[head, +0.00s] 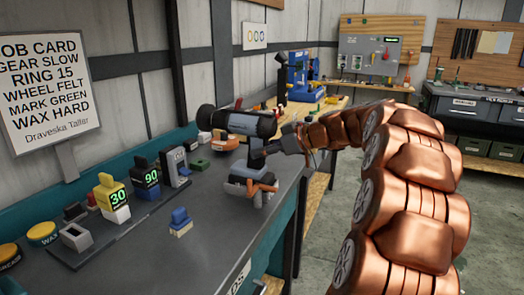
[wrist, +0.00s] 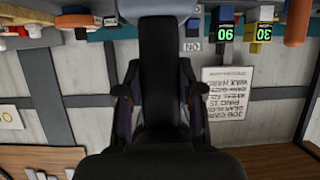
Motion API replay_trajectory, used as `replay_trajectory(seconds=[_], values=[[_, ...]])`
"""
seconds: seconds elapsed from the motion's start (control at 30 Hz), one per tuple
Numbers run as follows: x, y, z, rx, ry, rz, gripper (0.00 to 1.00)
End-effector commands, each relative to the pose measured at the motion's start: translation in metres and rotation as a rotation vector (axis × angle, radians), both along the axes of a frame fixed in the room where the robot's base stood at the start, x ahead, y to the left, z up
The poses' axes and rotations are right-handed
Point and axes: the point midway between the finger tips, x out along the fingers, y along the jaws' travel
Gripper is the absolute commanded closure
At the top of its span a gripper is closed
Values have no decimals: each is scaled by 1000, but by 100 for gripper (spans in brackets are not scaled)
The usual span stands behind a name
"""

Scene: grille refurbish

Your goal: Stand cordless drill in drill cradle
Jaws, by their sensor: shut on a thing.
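The cordless drill (head: 240,123) is upright in the head view, its dark grey body level and its handle pointing down to a blue-grey base (head: 248,170). My gripper (head: 264,150) is shut on the handle from the right. In the wrist view the black handle (wrist: 161,70) runs between my two fingers. An orange and dark piece (head: 263,188), perhaps the drill cradle, is just below the drill base at the bench's right edge. I cannot tell whether the base touches it or hangs above it.
The grey bench (head: 205,238) holds a yellow "30" block (head: 111,197), a blue "90" block (head: 146,178), and a small blue block (head: 180,220). A blue machine (head: 303,75) stands farther back. The bench front is mostly clear.

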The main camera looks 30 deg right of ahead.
Motion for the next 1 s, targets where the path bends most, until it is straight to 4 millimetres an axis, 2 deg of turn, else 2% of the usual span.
replay_trajectory(seconds=[0.6,0.63,0.9,1.0], values=[[0,0,1,1,-5,0,100],[0,0,1,1,-5,0,62],[0,0,0,0,-2,-1,34],[0,0,-1,0,-2,0,34]])
